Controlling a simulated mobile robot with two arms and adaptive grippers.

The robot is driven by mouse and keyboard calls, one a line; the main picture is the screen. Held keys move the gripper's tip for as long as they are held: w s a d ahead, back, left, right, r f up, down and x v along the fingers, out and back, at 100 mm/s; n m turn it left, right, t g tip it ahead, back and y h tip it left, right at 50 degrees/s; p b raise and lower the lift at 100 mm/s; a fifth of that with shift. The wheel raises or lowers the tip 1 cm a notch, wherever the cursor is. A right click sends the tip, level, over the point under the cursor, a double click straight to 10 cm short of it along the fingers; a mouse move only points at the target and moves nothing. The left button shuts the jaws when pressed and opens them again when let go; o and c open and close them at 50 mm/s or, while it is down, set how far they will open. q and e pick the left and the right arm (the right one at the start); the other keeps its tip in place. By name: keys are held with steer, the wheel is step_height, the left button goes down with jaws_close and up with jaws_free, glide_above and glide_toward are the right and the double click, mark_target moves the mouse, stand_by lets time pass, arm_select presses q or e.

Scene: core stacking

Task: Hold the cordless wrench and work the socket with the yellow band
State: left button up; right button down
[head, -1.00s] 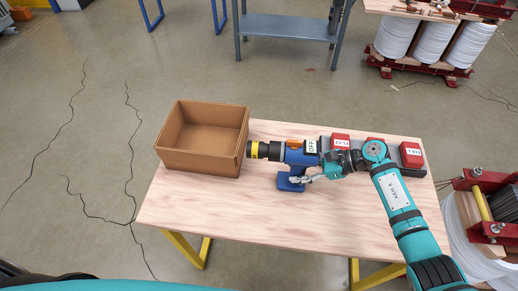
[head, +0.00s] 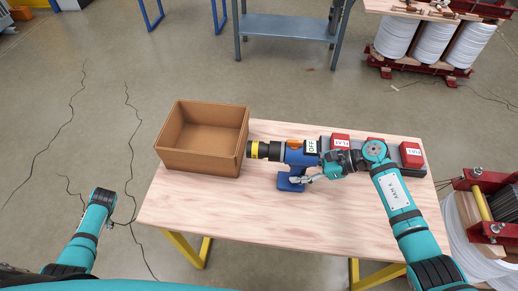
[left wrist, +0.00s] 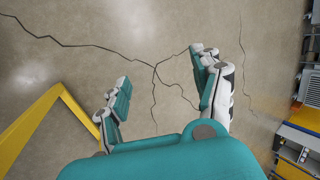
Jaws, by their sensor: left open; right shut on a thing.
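My right gripper (head: 316,176) is shut on the wrench from the right. My left arm shows at the lower left of the head view, off the table; its gripper fingers are not clear there. In the left wrist view my left gripper (left wrist: 160,85) is open and empty over the cracked floor.
An open, empty-looking cardboard box (head: 202,163) stands at the table's left. A grey rack with red blocks (head: 376,147) lies behind the wrench. The front of the wooden table (head: 240,207) is clear. A yellow table leg (left wrist: 45,120) shows in the left wrist view.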

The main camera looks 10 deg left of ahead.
arm_select(q)
steer(key=w+a+r+t, duration=0.2)
steer(key=w+a+r, duration=0.1)
steer(key=w+r, duration=0.9)
steer(key=w+d+r+m+t+h, duration=0.1)
steer(key=w+d+r+t, duration=0.2)
steer(key=w+d+r, duration=0.6)
steer(key=w+d+r+m+t+h, duration=0.1)
steer(key=w+d+r+t+h, duration=0.15)
steer(key=w+d+r, duration=0.6)
steer(key=w+d+r+m+h, duration=0.2)
steer(key=w+d, duration=0.2)
steer(key=m+g+h, duration=0.6)
steer(key=m+h, duration=0.2)
steer(key=m, duration=0.5)
glide_toward(249, 144)
steer(key=x, duration=0.4)
steer(key=shift+w+a+f, duration=0.1)
steer(key=shift+w+f, duration=0.05)
steer(key=shift+f+g+h, duration=0.15)
steer(key=shift+g+h, duration=0.1)
steer(key=shift+x, duration=4.3)
jaws_close()
